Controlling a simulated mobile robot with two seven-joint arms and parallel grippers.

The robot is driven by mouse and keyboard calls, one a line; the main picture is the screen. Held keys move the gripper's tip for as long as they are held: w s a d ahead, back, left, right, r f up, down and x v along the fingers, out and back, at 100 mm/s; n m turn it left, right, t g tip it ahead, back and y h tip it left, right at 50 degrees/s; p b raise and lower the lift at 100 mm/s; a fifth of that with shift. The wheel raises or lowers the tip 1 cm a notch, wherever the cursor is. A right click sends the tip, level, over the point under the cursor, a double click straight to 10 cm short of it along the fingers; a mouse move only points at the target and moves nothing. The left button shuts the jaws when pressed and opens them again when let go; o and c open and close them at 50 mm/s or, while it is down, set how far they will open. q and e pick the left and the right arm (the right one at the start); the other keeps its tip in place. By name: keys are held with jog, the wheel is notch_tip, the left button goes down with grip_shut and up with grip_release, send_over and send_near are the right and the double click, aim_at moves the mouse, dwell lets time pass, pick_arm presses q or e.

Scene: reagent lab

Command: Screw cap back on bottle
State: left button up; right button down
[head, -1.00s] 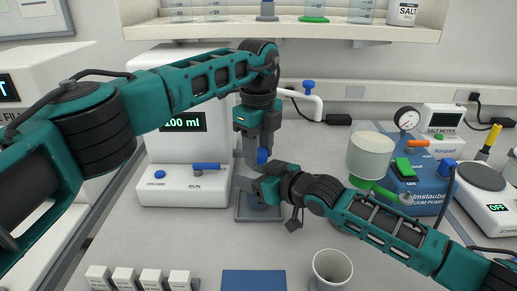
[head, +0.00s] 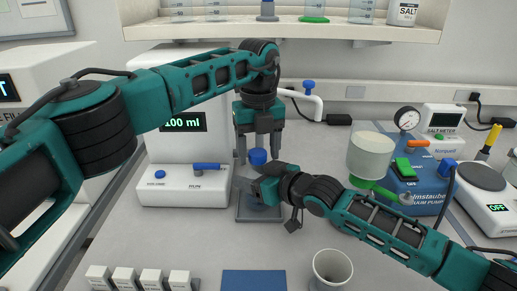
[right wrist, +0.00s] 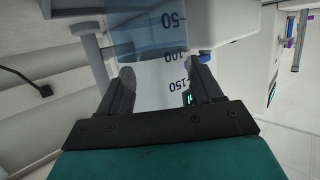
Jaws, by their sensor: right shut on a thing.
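The bottle stands on the square grey tray (head: 259,219) beneath the dispenser, mostly hidden behind my right gripper in the head view. In the right wrist view the clear bottle (right wrist: 160,72), with volume marks and a blue tint, shows between the fingers. The blue cap (head: 258,157) sits at the bottle's top; how tightly it is seated cannot be told. My left gripper (head: 258,153) points down from above, open, with one finger on either side of the cap and gaps visible. My right gripper (head: 250,186) comes in from the right, shut on the bottle's body.
The white dispenser (head: 185,184) reading about 100 ml stands behind on the left. A mug (head: 331,268), a blue mat (head: 254,281) and small white blocks (head: 138,279) lie in front. A vacuum pump (head: 412,185) with a filter funnel (head: 371,155) stands to the right.

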pick_arm(q)
jog(key=shift+r, duration=2.3)
jog(key=shift+c, duration=0.5)
jog(key=n, duration=0.1)
jog(key=r+n, duration=0.1)
jog(key=n, duration=0.1)
jog(key=shift+s+d+r, duration=0.15)
jog(key=shift+d, duration=0.05)
jog(key=n, duration=0.2)
jog(key=r+n, duration=0.1)
jog(key=n, duration=0.1)
jog(key=r+n, duration=0.1)
jog(key=n, duration=0.2)
jog(key=shift+a+r, duration=0.25)
